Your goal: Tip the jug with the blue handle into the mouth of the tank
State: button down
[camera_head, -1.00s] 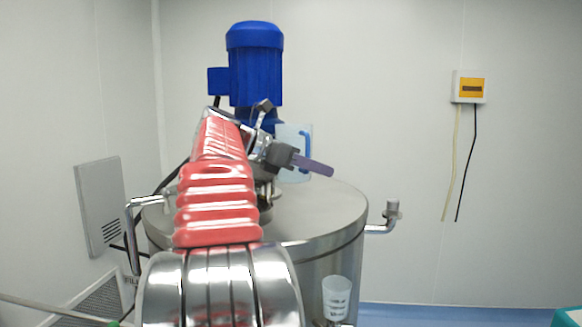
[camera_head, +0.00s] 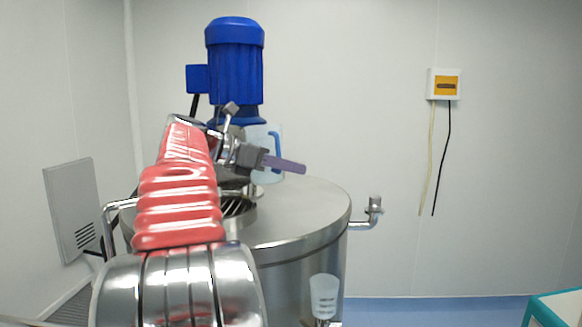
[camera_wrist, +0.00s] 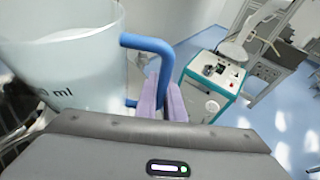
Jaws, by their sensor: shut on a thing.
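A clear jug with a blue handle is in my gripper (camera_head: 287,165), whose purple fingers are shut on the handle. In the wrist view, the jug (camera_wrist: 65,70) fills the upper left and holds pale liquid. Its blue handle (camera_wrist: 150,43) runs down between my fingers (camera_wrist: 165,103). In the head view, the jug (camera_head: 262,136) looks roughly upright above the tank lid, partly behind my arm and gripper. The steel tank (camera_head: 300,210) stands ahead. Its round mouth (camera_head: 236,206), with a grate inside, shows beside my arm, partly hidden by it.
A blue motor (camera_head: 234,60) rises behind the mouth. A pipe fitting (camera_head: 368,213) sticks out at the tank's right. A small clear cup (camera_head: 324,295) is low in front of the tank. A teal-edged unit (camera_head: 555,308) is at lower right.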

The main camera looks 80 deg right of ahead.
aim_at(268, 138)
jog(key=shift+w+f+n+g+h, duration=0.1)
jog(key=shift+f+n+g+h, duration=0.25)
jog(key=shift+g, duration=0.2)
jog(key=shift+w+f+n+g+h, duration=0.1)
jog(key=shift+n+g+h, duration=0.15)
jog(key=shift+n+g, duration=0.25)
jog(key=shift+w, duration=0.1)
jog(key=shift+w+a+f+n+g+h, duration=0.1)
jog(key=shift+w+f+n+g+h, duration=0.15)
jog(key=shift+g, duration=0.2)
jog(key=shift+w+f+n+g+h, duration=0.25)
jog(key=shift+f+n+g+h, duration=0.05)
jog(key=shift+n+g+h, duration=0.2)
jog(key=n+h, duration=0.1)
jog(key=n+g+h, duration=0.1)
jog(key=h, duration=0.1)
jog(key=shift+w+n+g, duration=0.25)
jog(key=shift+n+g, duration=0.05)
jog(key=shift+n, duration=0.1)
jog(key=shift+w+a+r+n+g+h, duration=0.15)
jog(key=shift+w+r+n+h, duration=0.2)
jog(key=shift+r+n+h, duration=0.5)
jog(key=shift+w+d+r+n+g+h, duration=0.15)
jog(key=shift+w+r+n+h, duration=0.3)
jog(key=shift+r+n, duration=0.45)
